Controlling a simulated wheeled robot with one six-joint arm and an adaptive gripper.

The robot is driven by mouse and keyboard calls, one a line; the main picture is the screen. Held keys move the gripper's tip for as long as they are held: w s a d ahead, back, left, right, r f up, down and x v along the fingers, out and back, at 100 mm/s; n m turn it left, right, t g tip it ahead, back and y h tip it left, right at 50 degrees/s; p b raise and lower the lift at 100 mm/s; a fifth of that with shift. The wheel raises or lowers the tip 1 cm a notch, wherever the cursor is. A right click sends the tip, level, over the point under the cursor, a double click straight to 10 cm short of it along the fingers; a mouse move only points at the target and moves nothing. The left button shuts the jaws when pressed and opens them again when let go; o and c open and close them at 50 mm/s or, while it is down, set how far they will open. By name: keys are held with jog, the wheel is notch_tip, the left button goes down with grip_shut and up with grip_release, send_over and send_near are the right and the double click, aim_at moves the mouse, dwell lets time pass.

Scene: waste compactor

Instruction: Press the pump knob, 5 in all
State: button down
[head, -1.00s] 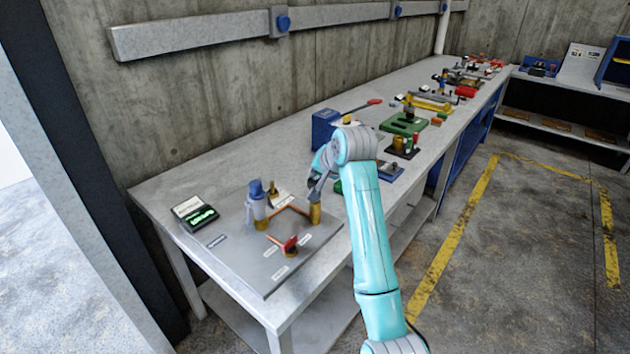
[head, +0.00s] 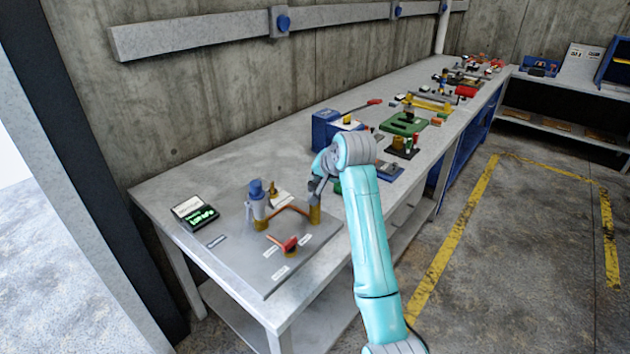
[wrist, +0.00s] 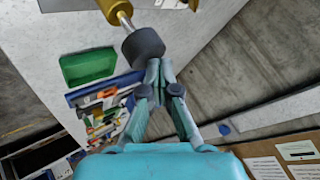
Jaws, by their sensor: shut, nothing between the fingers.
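The pump is a brass cylinder (head: 315,214) standing upright on a grey plate (head: 235,250) near the table's front edge. In the wrist view its brass body (wrist: 112,9) is at the top, with a thin bright rod leading to a dark grey round knob (wrist: 143,45). A length of rod shows between body and knob, so the knob stands out from the cylinder. My gripper (wrist: 161,66) is shut and empty, its fingertips right at the knob's outer face. I cannot tell whether they touch it. In the head view my gripper (head: 317,180) is above the cylinder, partly hiding the knob.
A small display (head: 195,212) with green characters, too small to read, sits left of the plate. A grey-blue cylinder (head: 257,203) and a red valve handle (head: 289,244) stand on the plate. A blue box (head: 325,130) and several other devices line the table behind.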

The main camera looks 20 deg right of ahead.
jog(key=shift+f, duration=1.35)
dwell(1.1)
jog(key=shift+r, duration=2.4)
jog(key=shift+r, duration=2.5)
notch_tip(320, 180, up, 4)
jog(key=shift+f, duration=0.1)
jog(key=shift+f, duration=0.15)
